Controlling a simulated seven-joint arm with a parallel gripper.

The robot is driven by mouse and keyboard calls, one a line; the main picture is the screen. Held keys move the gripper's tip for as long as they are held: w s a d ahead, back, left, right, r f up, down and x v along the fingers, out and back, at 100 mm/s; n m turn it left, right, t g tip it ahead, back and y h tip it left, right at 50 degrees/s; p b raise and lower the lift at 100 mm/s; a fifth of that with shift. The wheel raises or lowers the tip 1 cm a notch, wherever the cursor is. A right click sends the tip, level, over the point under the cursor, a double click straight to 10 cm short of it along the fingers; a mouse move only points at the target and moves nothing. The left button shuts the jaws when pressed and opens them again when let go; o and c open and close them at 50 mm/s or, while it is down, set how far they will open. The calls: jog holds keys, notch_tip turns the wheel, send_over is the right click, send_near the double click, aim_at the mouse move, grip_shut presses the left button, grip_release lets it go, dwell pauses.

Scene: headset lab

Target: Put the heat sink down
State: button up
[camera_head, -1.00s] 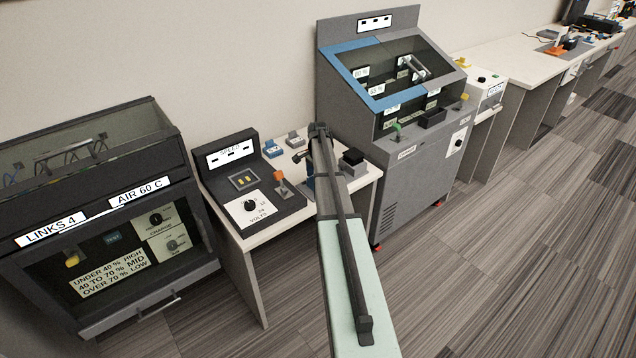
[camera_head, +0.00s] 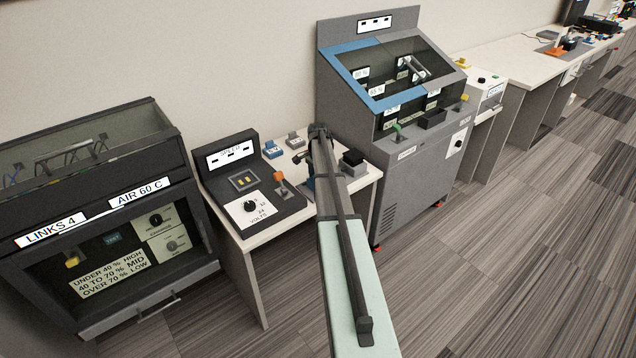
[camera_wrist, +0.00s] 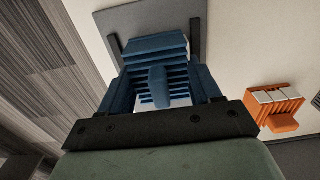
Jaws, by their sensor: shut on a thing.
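The heat sink, a blue finned block (camera_wrist: 157,50), is in the wrist view between the fingers of my gripper (camera_wrist: 163,88). My gripper is shut on it. A grey plate (camera_wrist: 150,18) with dark upright strips at its sides lies behind or under the heat sink. I cannot tell whether the heat sink touches the plate. In the head view my arm hides most of the gripper and the heat sink; only a bit of blue shows by the arm over the white table (camera_head: 335,199).
An orange part with pale blocks (camera_wrist: 275,103) is beside the plate. The head view shows a black console with a dial (camera_head: 252,205) left of the arm, small blue and grey blocks (camera_head: 272,150) behind, a black block (camera_head: 353,158) and a grey cabinet (camera_head: 418,185) to the right.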

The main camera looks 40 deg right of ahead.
notch_tip(320, 180, up, 10)
jog(key=shift+f, duration=0.2)
jog(key=shift+r, duration=0.2)
jog(key=m, duration=0.3)
jog(key=shift+r, duration=0.15)
jog(key=m, duration=1.4)
jog(key=shift+m, duration=0.3)
jog(key=shift+f, duration=5)
jog(key=shift+f, duration=0.1)
